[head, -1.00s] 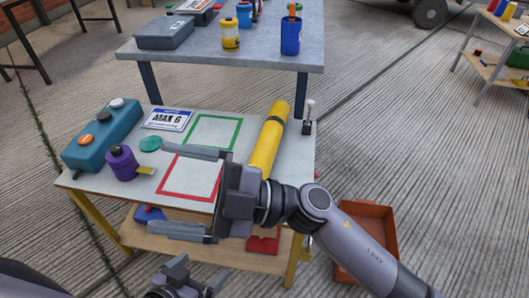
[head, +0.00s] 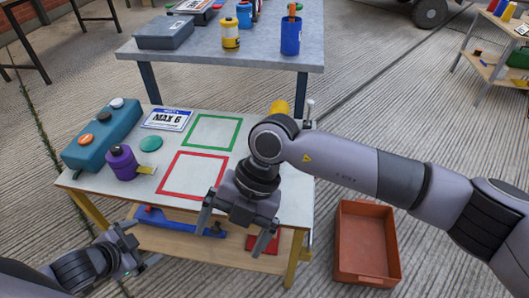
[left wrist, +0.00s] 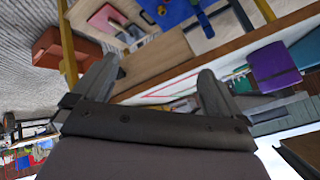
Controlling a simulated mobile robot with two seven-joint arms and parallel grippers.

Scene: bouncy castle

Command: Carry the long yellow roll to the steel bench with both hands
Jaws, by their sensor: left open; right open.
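The long yellow roll (head: 279,107) lies on the near worktable (head: 172,148) on its right side. Only its far end shows in the head view; my right arm hides the rest. The steel bench (head: 262,58) stands behind, with a grey top. My right gripper (head: 234,236) is open and empty, pointing down at the table's front edge, in front of the roll. My left gripper (head: 143,245) is open and empty, low at the table's front left, well away from the roll. In the left wrist view its two fingers (left wrist: 160,76) are apart with nothing between them.
A grey case (head: 163,32), a yellow can (head: 230,36) and a blue cup (head: 291,36) stand on the bench. An orange bin (head: 366,243) is on the floor.

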